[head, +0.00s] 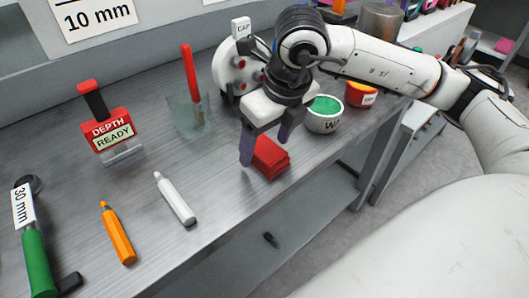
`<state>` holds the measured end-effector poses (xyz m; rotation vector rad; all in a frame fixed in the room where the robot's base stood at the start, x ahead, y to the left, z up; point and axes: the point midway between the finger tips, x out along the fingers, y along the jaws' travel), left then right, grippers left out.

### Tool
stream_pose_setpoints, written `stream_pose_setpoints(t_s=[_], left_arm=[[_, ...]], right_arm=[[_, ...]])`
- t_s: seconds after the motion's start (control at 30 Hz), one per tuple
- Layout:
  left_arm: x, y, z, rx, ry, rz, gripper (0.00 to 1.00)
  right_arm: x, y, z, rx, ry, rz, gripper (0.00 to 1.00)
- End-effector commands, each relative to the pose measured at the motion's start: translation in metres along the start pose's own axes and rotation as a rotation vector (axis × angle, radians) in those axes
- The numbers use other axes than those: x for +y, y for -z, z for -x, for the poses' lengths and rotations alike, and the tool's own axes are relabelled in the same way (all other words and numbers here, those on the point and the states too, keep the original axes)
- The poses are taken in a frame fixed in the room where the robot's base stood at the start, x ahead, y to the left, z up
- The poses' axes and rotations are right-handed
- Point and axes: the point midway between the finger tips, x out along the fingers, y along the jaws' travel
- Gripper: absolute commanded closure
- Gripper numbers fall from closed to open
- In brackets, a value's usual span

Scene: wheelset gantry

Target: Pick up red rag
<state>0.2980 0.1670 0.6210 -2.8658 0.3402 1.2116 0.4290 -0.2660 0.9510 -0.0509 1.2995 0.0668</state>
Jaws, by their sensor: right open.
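The red rag (271,158) lies folded on the metal bench near its front edge. My right gripper (264,153) is above it, pointing down and open. One finger stands at the rag's left side and the other behind its upper right side. The fingers hide part of the rag, and I cannot tell whether they touch it. My left gripper is not in view.
A green-topped white pot (324,116) and a red-yellow tin (361,93) stand right of the gripper. A white marker (175,199), an orange marker (117,234) and a red depth gauge (107,130) are left. A clear holder (188,117) holds a red stick.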

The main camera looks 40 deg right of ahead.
Motion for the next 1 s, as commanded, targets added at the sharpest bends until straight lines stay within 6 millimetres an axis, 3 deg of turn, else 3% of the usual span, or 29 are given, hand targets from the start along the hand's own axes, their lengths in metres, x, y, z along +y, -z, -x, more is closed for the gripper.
stream_pose_setpoints(t_s=[0.57,0.83,1.0], left_arm=[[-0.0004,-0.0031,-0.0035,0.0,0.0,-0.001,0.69],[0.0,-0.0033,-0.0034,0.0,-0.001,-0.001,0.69],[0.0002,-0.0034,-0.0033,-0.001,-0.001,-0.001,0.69]], right_arm=[[0.0,0.0004,-0.0021,-0.001,0.0,0.0,0.31],[-0.0001,0.0005,-0.0022,0.0,0.0,0.0,0.76],[-0.0001,0.0004,-0.0021,-0.001,0.0,0.0,0.76]])
